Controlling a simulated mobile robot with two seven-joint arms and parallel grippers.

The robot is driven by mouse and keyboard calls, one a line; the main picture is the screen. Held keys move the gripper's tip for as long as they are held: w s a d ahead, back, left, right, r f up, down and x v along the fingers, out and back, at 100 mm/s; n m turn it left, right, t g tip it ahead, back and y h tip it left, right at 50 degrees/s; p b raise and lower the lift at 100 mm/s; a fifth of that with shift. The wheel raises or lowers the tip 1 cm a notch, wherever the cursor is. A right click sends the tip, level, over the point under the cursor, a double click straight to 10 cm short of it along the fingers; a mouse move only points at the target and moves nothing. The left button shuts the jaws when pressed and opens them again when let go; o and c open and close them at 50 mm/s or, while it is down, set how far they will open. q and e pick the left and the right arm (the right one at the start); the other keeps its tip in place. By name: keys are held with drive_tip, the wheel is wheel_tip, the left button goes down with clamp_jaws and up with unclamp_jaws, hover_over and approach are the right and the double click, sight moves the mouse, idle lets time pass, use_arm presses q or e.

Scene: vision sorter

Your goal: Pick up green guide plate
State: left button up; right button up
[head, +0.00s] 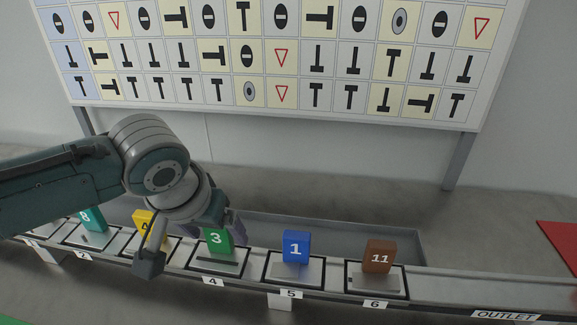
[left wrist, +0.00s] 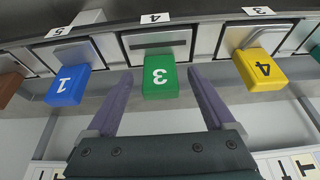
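The green guide plate (head: 218,241) bears the number 3 and stands upright in the slot marked 4 on the rail, partly behind my left gripper in the head view. It also shows in the left wrist view (left wrist: 160,82), centred between the two purple fingers. My left gripper (left wrist: 158,88) is open, with one finger on each side of the green plate and a visible gap to each. In the head view the left gripper (head: 222,218) is close to the plate, its fingers mostly hidden. My right gripper is not in view.
On the same rail stand a blue plate 1 (head: 296,247), a brown plate 11 (head: 379,256), a yellow plate (head: 143,222) and a teal plate (head: 93,219). A symbol board (head: 290,105) stands behind. A red surface (head: 560,245) is at the right edge. The rail near OUTLET is clear.

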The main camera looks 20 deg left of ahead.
use_arm(q)
clamp_jaws()
idle(0.5)
drive_tip(key=shift+r, duration=0.1)
